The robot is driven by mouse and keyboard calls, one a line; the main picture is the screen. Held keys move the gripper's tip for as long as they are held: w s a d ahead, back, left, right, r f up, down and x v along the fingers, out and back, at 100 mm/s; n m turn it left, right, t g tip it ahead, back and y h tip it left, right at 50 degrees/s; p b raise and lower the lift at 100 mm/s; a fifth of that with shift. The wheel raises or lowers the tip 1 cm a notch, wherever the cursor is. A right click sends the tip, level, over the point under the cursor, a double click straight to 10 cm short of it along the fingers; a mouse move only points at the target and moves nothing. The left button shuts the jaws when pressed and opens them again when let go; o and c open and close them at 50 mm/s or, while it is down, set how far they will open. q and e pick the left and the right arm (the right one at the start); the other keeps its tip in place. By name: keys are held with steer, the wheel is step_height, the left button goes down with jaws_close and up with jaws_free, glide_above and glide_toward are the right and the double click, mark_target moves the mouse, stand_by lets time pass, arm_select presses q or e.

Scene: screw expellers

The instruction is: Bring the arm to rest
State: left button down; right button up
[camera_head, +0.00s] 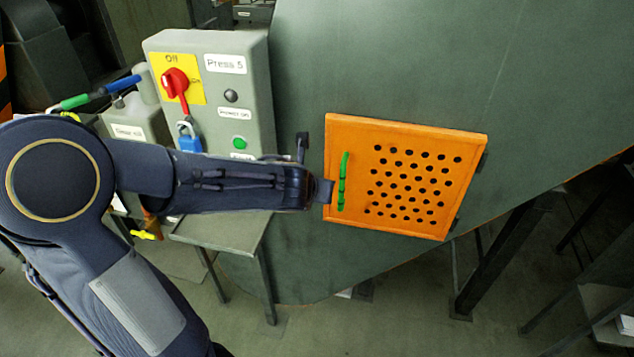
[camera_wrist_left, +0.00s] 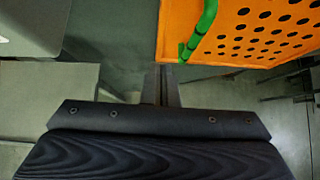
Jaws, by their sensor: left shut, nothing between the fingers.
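My left arm comes in from the left in the head view and reaches across the front of the grey control box. My left gripper (camera_head: 326,192) is shut and empty, just left of the green handle (camera_head: 343,182) on the orange perforated door (camera_head: 415,175). In the left wrist view the shut fingers (camera_wrist_left: 167,72) show near the lower left corner of the orange door (camera_wrist_left: 255,35), below the green handle (camera_wrist_left: 197,32). I cannot tell whether they touch the door. The door looks closed against the large green-grey housing (camera_head: 400,70). My right gripper is not in view.
The control box (camera_head: 240,100), labelled Press 5, has a red switch (camera_head: 174,82), a blue padlock (camera_head: 190,142) and a green button (camera_head: 239,143). A small metal table (camera_head: 225,233) stands under my forearm. Dark support legs (camera_head: 495,260) stand at the lower right.

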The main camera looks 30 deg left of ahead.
arm_select(q)
steer(key=shift+v, duration=0.95)
steer(key=s+a+n+g, duration=0.2)
steer(key=s+n+g, duration=0.1)
steer(key=s+n, duration=1.3)
steer(key=s+d+n+h, duration=0.5)
steer(key=s+d+n, duration=0.2)
steer(key=n, duration=1.2)
steer(key=shift+d+r+h, duration=0.2)
steer(key=shift+d+h, duration=0.2)
steer(key=shift+d, duration=0.25)
